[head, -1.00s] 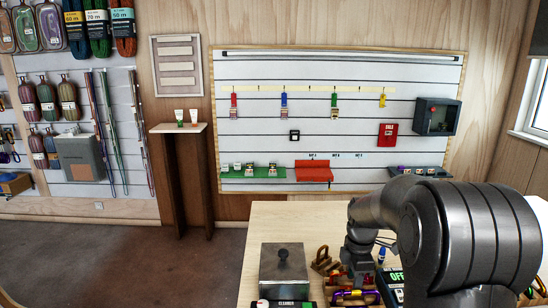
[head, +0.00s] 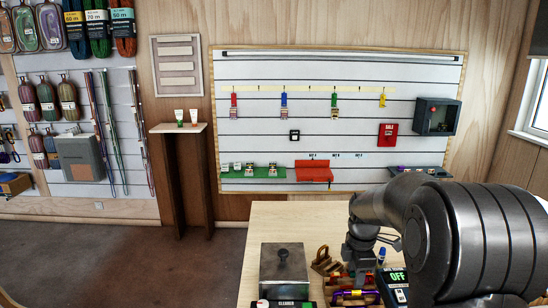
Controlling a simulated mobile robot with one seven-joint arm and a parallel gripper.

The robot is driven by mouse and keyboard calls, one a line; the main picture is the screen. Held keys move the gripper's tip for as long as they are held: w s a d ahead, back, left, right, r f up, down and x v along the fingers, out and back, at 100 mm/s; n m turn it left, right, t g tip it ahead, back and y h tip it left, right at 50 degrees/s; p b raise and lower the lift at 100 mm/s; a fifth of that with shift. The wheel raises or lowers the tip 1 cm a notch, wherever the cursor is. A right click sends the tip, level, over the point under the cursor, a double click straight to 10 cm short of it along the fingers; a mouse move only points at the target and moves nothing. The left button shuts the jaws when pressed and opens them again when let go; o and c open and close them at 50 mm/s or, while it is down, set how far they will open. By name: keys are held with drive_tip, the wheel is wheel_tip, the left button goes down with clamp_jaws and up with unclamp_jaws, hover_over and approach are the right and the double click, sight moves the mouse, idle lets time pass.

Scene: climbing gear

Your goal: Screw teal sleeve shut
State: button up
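I cannot make out a teal sleeve in the head view. A purple carabiner (head: 356,296) with yellowish ends lies at the bottom edge of the picture, on or in front of a reddish-brown wooden holder. My gripper (head: 359,282) points down just above and behind this carabiner, beside the holder. Its fingers are small, dark and partly hidden, so I cannot tell whether they are open or hold anything. My large grey arm covers the right part of the table.
A grey metal box (head: 284,270) with a knob stands left on the pale table (head: 290,220). A device marked OFF (head: 396,278) and a blue-capped item (head: 381,256) are right of my gripper. The table's back left is clear.

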drive_tip(key=shift+r, duration=0.6)
drive_tip(key=shift+w, duration=0.1)
drive_tip(key=shift+w, duration=1)
drive_tip(key=shift+f, duration=0.1)
drive_tip(key=shift+d+f, duration=0.1)
drive_tip(key=shift+f, duration=1.25)
drive_tip(key=shift+s, duration=1.1)
